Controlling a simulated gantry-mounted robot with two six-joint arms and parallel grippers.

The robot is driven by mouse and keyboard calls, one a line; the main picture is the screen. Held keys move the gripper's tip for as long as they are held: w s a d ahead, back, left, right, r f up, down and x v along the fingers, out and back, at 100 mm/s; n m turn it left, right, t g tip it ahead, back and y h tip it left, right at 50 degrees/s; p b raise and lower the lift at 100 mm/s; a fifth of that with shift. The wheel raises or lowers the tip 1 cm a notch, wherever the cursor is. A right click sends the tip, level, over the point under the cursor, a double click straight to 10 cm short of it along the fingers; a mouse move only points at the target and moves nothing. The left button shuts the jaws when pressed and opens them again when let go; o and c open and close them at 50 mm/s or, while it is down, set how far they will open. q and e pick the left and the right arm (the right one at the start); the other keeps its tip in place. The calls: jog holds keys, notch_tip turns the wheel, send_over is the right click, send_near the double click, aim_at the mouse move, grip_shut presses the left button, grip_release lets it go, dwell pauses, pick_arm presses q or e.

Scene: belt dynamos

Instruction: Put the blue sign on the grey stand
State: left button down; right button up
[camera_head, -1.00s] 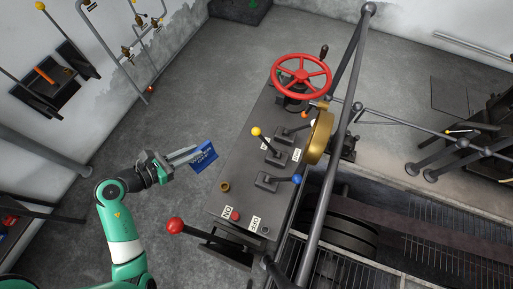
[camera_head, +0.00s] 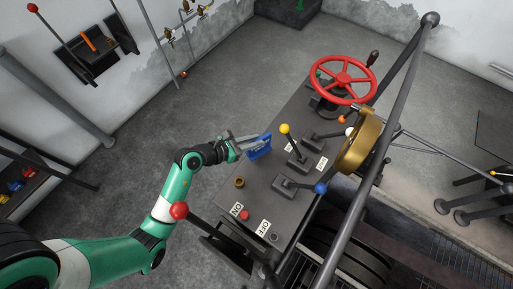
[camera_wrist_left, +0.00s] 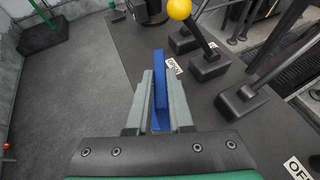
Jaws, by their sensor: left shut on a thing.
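The blue sign (camera_head: 260,147) is a small flat plate, held over the left edge of the dark grey console. In the left wrist view the sign (camera_wrist_left: 160,78) stands edge-on between two grey fingers. My left gripper (camera_head: 246,147) is shut on it; in the left wrist view the gripper (camera_wrist_left: 160,98) points toward the far part of the console. I cannot pick out the grey stand with certainty. My right gripper is not in view.
The console (camera_head: 262,192) carries a yellow-knobbed lever (camera_head: 285,129), a blue-knobbed lever (camera_head: 320,188), a red handwheel (camera_head: 343,77) and a brass knob (camera_head: 239,182). A red-knobbed lever (camera_head: 180,211) stands near my left arm. A railing (camera_head: 372,155) crosses on the right.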

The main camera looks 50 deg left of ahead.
aim_at(257, 152)
pick_arm(q)
jog(key=f+b, duration=0.1)
jog(key=f, duration=0.1)
jog(key=w+f+b, duration=0.1)
jog(key=f+b, duration=0.1)
jog(key=shift+d+f, duration=0.15)
jog(key=shift+s, duration=0.1)
jog(key=c, duration=0.8)
grip_release()
